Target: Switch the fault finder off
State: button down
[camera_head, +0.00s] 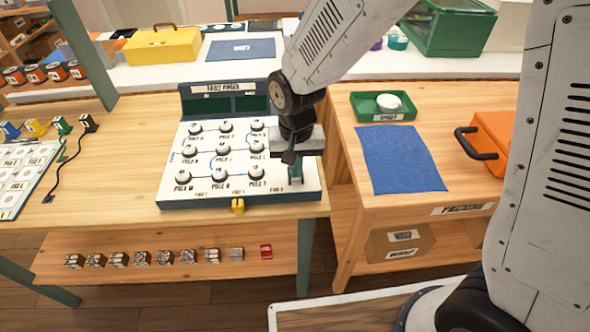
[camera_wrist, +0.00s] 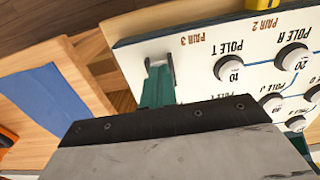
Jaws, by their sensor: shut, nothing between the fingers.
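The fault finder (camera_head: 172,168) is a white dial panel with several numbered black-and-white knobs, a dark green edge and a raised labelled back. A yellow part (camera_head: 238,205), perhaps its switch, sits at the middle of its front edge; part of it shows at the top of the wrist view (camera_wrist: 258,4). My gripper (camera_head: 295,178) is over the panel's front right corner, right of the yellow part. In the wrist view its green fingers (camera_wrist: 159,68) are shut and empty beside the "PAIR 3" print; contact with the panel cannot be told. My arm hides the panel's right side.
Right of the panel, a wooden bench holds a blue mat (camera_head: 400,160), a green tray (camera_head: 362,110) with a white round piece and an orange case (camera_head: 495,135). Several small blocks and a red one (camera_head: 266,252) lie on the lower shelf. Leads and a card (camera_head: 20,180) are left.

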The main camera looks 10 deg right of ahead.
jog(key=shift+r, duration=3.45)
jog(key=shift+s+d+n, duration=0.15)
jog(key=shift+s+n, duration=0.15)
jog(key=s+d+r, duration=0.7)
jog(key=s+d, duration=0.2)
jog(key=d, duration=0.1)
jog(key=s+d+r+t, duration=0.1)
jog(key=s+d+r, duration=0.6)
jog(key=s+d, duration=0.3)
jog(key=shift+d, duration=0.2)
